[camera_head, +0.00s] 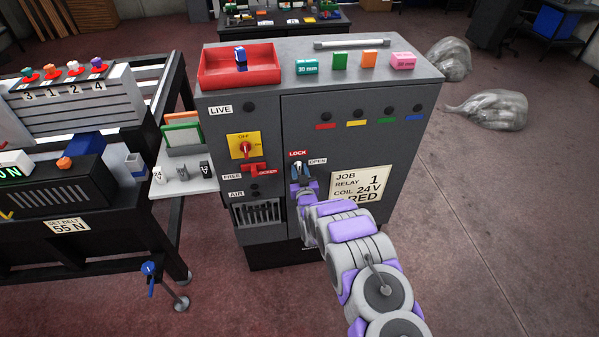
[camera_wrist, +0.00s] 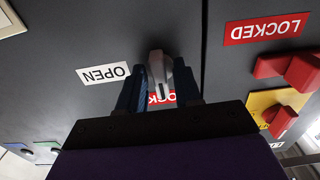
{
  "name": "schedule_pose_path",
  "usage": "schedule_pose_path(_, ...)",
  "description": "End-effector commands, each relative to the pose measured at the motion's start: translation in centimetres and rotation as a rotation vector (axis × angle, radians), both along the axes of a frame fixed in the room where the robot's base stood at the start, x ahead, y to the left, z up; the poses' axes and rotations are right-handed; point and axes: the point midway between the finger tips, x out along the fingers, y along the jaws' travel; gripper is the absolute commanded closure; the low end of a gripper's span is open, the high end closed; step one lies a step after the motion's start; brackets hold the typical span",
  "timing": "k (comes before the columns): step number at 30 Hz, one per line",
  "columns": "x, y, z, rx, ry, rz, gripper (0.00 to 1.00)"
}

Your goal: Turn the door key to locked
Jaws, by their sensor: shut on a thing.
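The door key is a light grey piece on the dark cabinet door (camera_head: 372,125), largely hidden by my gripper (camera_head: 298,170) in the head view. In the wrist view, which is upside down, the key (camera_wrist: 158,68) lies between the two dark blue fingertips of my gripper (camera_wrist: 159,84), which are shut on it. The key runs in line with the partly hidden red LOCK label (camera_wrist: 165,98), not toward the white OPEN label (camera_wrist: 103,73) beside it. The LOCK label (camera_head: 297,154) is above the key in the head view.
A red LOCKED label (camera_wrist: 267,28) and a red lever (camera_head: 256,169) are left of the key in the head view, below a yellow rotary switch (camera_head: 244,146). A red tray (camera_head: 222,78) and several blocks stand on the cabinet top.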

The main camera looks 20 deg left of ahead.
Motion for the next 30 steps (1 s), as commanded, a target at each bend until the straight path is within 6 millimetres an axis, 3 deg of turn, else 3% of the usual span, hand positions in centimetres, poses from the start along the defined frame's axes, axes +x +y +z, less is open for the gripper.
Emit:
schedule_pose_path(10,-0.2,-0.1,-0.6,-0.008,0.009,0.001,0.97)
schedule_pose_path(11,-0.2,-0.1,-0.6,-0.008,0.009,0.001,0.63)
schedule_pose_path(12,-0.2,-0.1,-0.5,-0.007,0.009,0.001,0.6)
schedule_pose_path(23,-0.5,-0.4,-0.1,-0.002,0.003,0.0,0.6)
schedule_pose_path(30,-2.6,-1.6,0.1,-0.003,0.003,0.001,0.6)
